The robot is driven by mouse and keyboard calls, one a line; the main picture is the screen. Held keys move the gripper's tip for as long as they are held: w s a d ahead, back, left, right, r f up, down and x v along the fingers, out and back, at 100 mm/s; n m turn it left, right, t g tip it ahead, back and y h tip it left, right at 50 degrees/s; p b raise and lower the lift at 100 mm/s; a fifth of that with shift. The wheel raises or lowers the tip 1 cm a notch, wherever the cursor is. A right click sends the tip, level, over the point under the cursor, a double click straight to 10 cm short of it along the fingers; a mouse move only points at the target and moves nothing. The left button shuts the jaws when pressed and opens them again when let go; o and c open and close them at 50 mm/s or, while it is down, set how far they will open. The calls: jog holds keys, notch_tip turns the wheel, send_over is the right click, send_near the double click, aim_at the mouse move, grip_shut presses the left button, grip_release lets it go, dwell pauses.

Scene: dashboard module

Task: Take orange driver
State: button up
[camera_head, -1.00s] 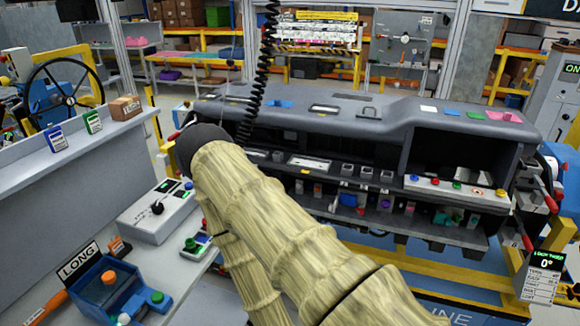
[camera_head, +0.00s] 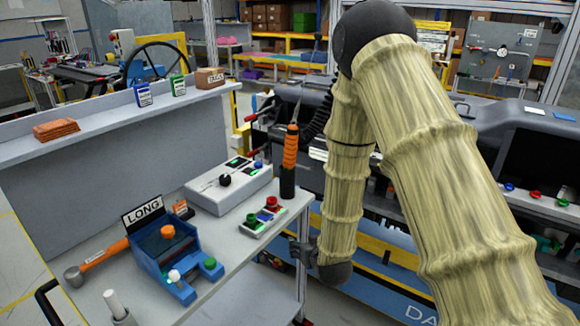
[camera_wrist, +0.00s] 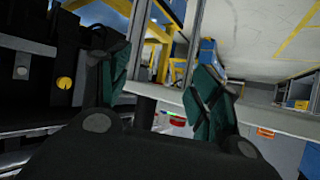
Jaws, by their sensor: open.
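The orange driver (camera_head: 290,148) stands upright at the workbench's right end, in a dark holder (camera_head: 288,182). It has an orange grip and a thin dark tip pointing up. My gripper (camera_head: 302,250) hangs low beside the bench's right edge, below the driver and apart from it. In the wrist view my gripper (camera_wrist: 160,88) has its two green-padded fingers spread with nothing held between them. I cannot make out the driver in the wrist view.
On the bench (camera_head: 235,255) stand a white control box (camera_head: 228,187), a small button box (camera_head: 263,216) and a blue device (camera_head: 172,255) with a LONG sign. An orange-handled tool (camera_head: 105,252) lies at left. The dashboard module (camera_head: 530,140) is at right, behind my arm.

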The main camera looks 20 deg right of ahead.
jog(key=w+r+t+b, duration=0.2)
jog(key=w+r+t, duration=0.1)
jog(key=w+r, duration=0.45)
jog(key=t+b, duration=0.2)
jog(key=t, duration=0.1)
send_near(292, 158)
jog(key=w, duration=0.6)
jog(key=shift+w+d+f+p, duration=0.15)
jog(key=shift+f+p, duration=0.1)
jog(key=shift+p, duration=0.15)
jog(key=shift+w+r+p, duration=0.1)
jog(key=shift+w+p, duration=0.65)
jog(key=shift+w, duration=2.2)
grip_shut()
jog(key=shift+r, duration=0.1)
